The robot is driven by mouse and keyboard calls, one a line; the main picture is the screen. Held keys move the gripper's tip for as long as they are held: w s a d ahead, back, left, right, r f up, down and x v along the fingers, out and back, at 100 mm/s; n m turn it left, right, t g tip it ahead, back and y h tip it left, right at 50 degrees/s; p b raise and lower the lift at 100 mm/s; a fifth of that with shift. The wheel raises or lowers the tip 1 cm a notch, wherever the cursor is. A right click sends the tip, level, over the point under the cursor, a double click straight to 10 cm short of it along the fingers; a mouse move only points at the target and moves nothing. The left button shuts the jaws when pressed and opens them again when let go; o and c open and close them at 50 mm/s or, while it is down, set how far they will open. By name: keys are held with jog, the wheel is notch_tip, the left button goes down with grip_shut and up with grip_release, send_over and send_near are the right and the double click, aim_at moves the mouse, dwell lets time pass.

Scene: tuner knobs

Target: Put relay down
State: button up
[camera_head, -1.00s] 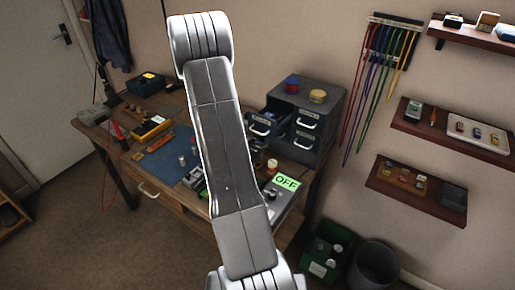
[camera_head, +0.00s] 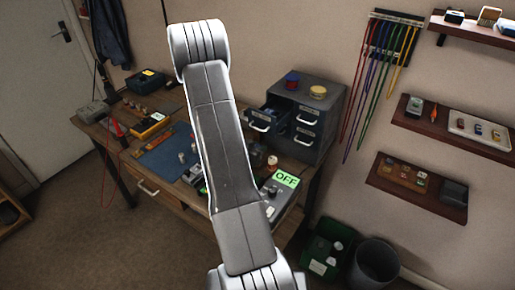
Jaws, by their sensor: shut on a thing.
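My own arm runs down the middle of the view and covers part of the workbench (camera_head: 172,100). My gripper is not visible; it may be hidden behind the arm. I cannot make out a relay, or whether one is held. Small upright parts stand at the right of the blue mat (camera_head: 158,161) on the bench. A grey device with a green "OFF" display (camera_head: 286,179) is just right of the arm.
A grey drawer cabinet (camera_head: 327,112) with an open drawer (camera_head: 262,121) stands at the bench's back right. A yellow meter (camera_head: 149,125) lies at the left. Wall shelves (camera_head: 437,132) are at right. A green crate (camera_head: 311,262) and dark bin (camera_head: 375,264) stand on the floor.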

jog(key=o, duration=1)
jog(key=shift+s+f, duration=0.1)
jog(key=shift+f, duration=0.15)
jog(key=shift+o, duration=0.2)
jog(key=shift+a+r+p, duration=0.1)
jog(key=shift+r+p, duration=0.55)
jog(key=shift+r, duration=0.15)
jog(key=b+v, duration=0.1)
jog(key=v, duration=1)
jog(key=shift+s, duration=0.35)
jog(key=shift+a+r, duration=0.1)
jog(key=shift+a, duration=0.05)
